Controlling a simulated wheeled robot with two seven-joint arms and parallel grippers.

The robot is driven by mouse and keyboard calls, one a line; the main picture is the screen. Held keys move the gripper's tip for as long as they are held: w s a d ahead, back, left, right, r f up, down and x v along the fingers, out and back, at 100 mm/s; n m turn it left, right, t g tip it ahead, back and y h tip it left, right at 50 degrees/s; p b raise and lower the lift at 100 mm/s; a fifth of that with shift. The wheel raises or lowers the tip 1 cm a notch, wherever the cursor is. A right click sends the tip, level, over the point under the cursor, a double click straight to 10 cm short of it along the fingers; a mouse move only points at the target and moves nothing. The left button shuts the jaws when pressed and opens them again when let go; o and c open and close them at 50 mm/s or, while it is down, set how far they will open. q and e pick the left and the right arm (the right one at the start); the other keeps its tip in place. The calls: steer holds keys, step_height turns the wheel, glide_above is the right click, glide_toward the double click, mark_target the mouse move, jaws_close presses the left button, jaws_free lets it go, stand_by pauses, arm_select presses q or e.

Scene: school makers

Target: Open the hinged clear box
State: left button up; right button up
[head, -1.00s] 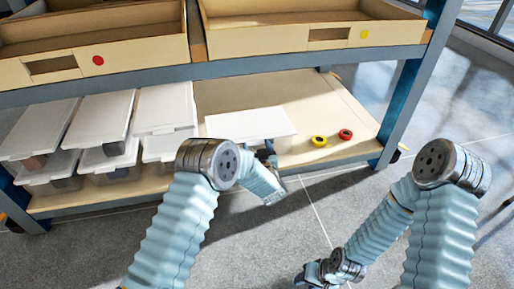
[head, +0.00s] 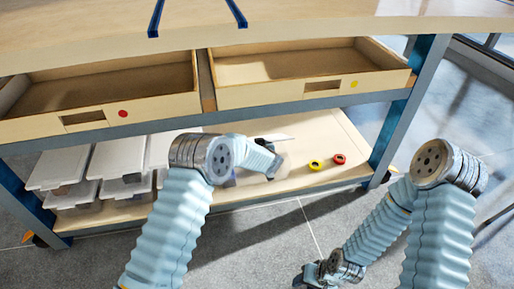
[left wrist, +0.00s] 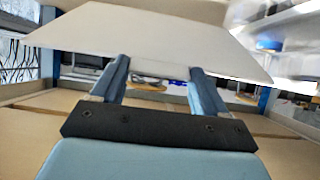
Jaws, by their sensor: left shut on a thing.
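The box's white lid (left wrist: 150,45) fills the upper part of the left wrist view, its near edge at my left gripper's fingers (left wrist: 157,75). In the head view only a thin sliver of the lid (head: 278,138) shows beside my left gripper (head: 264,143), over the lower shelf. It looks tilted. My left gripper is shut on the lid. The box body is mostly hidden behind my left arm. My right gripper (head: 312,274) is low over the floor, away from the shelf; its fingers are too small to read.
Several white-lidded clear boxes (head: 118,157) are stacked on the lower shelf (head: 337,132) at left. Yellow (head: 316,165) and red (head: 339,159) tape rolls lie right of my left gripper. Two open wooden drawers (head: 310,82) sit above, under the worktop (head: 300,25).

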arm_select(q)
steer(key=shift+w+a+r, duration=0.1)
steer(key=shift+w+r, duration=0.1)
steer(key=shift+r, duration=0.1)
steer(key=o, duration=1.5)
steer(key=v, duration=1.4)
steer(key=shift+f, duration=0.2)
